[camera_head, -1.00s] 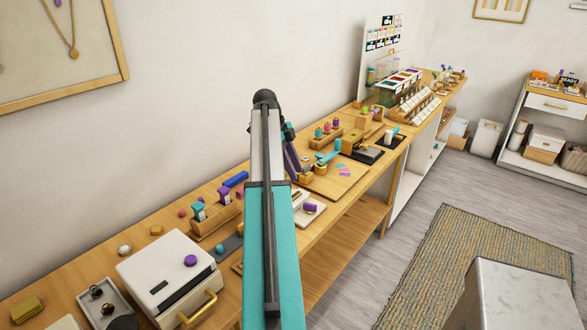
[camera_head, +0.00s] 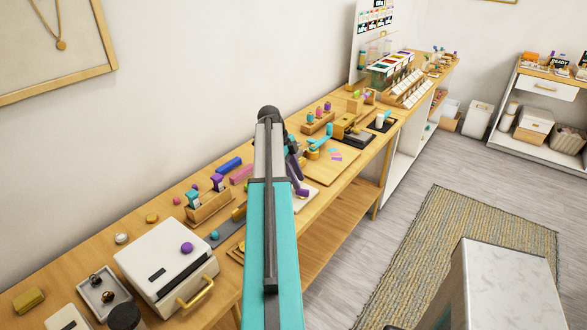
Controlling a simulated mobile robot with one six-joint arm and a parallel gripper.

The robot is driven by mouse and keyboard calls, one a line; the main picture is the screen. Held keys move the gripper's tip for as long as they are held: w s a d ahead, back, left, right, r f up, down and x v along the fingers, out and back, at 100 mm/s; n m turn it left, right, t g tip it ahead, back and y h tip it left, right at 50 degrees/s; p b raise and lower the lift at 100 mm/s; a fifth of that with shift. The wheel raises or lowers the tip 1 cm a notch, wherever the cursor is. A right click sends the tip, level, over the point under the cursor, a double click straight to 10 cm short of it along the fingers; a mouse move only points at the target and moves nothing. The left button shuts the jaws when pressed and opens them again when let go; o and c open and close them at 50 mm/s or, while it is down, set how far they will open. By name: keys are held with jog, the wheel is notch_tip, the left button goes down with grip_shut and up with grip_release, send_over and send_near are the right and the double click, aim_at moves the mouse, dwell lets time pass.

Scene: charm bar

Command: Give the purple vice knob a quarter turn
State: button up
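I cannot tell for certain which thing is the vice knob. A small purple piece (camera_head: 302,191) shows on a white tray (camera_head: 309,202) just right of my arm, partly hidden by it. Another purple knob (camera_head: 187,248) sits on the lid of a white box-shaped device (camera_head: 165,262) at the lower left. A brass-coloured tool on a dark base (camera_head: 352,131) stands further along the bench. My teal and grey arm reaches up the middle of the view. Its far end folds down behind it, so my gripper cannot be made out.
The long wooden bench (camera_head: 150,236) runs along the wall, crowded with stands and small tools. A wooden holder (camera_head: 209,208) stands left of my arm. A pale block (camera_head: 506,290) stands at the lower right.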

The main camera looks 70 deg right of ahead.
aim_at(302, 189)
jog(key=shift+p+x, duration=0.5)
jog(key=shift+x, duration=1.45)
grip_shut()
jog(key=c, duration=0.6)
grip_release()
grip_shut()
